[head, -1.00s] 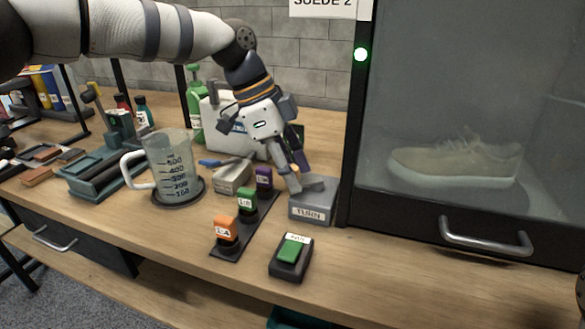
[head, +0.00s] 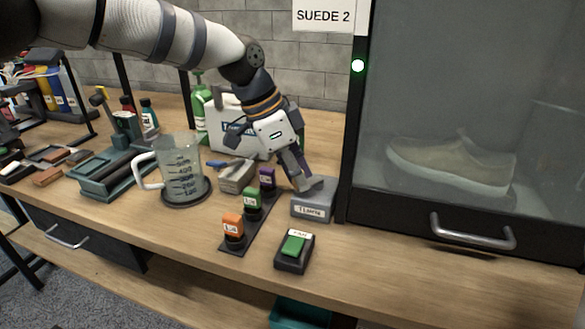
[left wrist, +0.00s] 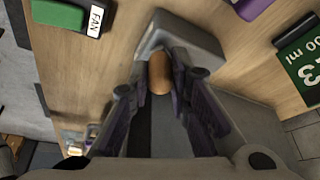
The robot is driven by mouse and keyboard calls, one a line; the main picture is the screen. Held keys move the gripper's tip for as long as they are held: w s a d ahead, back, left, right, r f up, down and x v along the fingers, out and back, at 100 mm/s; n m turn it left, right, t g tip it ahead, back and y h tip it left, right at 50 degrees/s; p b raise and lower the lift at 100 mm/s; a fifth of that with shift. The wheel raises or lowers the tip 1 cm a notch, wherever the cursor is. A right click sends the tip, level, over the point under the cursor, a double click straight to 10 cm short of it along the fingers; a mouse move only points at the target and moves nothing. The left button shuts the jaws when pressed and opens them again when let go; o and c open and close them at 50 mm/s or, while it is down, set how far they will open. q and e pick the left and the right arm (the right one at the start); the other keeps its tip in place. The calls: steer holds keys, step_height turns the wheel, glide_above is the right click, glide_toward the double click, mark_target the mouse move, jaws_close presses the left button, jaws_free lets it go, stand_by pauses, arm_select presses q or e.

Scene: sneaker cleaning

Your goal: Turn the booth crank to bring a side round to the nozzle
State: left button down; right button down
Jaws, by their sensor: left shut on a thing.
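The grey crank box (head: 312,208) with a label stands on the bench just left of the booth; its label is blurred now. My left gripper (head: 303,184) is down over the box, and its fingers hide most of the crank in the head view. In the left wrist view the fingers (left wrist: 160,85) are shut on the orange-brown crank knob (left wrist: 160,70). Behind the booth's glass, a pale sneaker (head: 450,165) sits side-on, slightly blurred by the hazy pane. The nozzle cannot be made out. My right gripper is not in view.
The booth door handle (head: 472,238) juts out at right. A FAN switch (head: 294,250) and a rack of coloured capped bottles (head: 250,200) stand close to the crank. A measuring jug (head: 182,165) is further left. Bare bench lies in front.

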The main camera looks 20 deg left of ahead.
arm_select(q)
steer(key=n, duration=0.1)
steer(key=d+n, duration=0.1)
steer(key=shift+s+n+t+y, duration=0.35)
steer(key=shift+n+t+y, duration=0.05)
steer(key=shift+s+d+n+t+y, duration=0.1)
steer(key=shift+d+n+t+y, duration=0.25)
steer(key=shift+n, duration=0.7)
steer(key=shift+s+d+n+t+y, duration=0.15)
steer(key=shift+d+n, duration=0.4)
steer(key=shift+n, duration=0.5)
steer(key=shift+d, duration=0.1)
steer(key=c, duration=1.5)
jaws_free()
steer(key=v, duration=1.2)
